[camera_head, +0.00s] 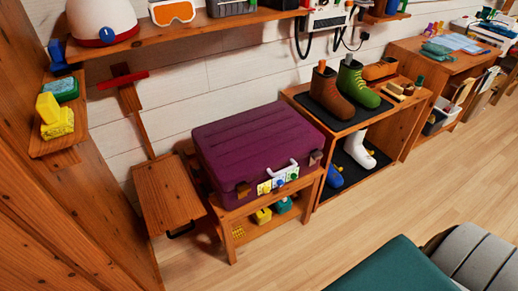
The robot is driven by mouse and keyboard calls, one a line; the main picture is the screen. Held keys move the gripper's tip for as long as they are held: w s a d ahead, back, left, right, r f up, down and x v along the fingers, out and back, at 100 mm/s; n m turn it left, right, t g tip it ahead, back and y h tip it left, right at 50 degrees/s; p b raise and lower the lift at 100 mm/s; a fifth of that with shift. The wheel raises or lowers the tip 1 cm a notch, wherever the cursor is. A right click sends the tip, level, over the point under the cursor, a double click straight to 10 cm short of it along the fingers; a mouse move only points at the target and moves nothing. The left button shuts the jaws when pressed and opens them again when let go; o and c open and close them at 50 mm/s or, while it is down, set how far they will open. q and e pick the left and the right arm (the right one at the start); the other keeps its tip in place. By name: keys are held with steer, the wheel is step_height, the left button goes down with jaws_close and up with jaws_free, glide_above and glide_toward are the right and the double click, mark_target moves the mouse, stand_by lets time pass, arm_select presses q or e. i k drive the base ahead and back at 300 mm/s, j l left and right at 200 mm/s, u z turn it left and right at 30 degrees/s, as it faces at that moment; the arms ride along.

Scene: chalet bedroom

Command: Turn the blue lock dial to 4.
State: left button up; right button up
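A purple suitcase (258,140) lies flat and closed on a low wooden stand (230,213). On its front face, below a white handle (284,168), is a pale lock panel (272,186) with small coloured dials. The blue dial (280,183) appears to be near the middle of the panel. It is too small to read its number or pointer. Neither of my grippers is in view.
A shoe rack (300,92) with boots stands right of the suitcase. A wooden flap or small table (168,194) is to its left. A shelf (180,33) hangs above. Teal and grey furniture (395,266) fills the lower right. Floor (330,235) before the stand is clear.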

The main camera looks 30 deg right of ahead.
mark_target(280, 183)
steer(key=z, duration=1.2)
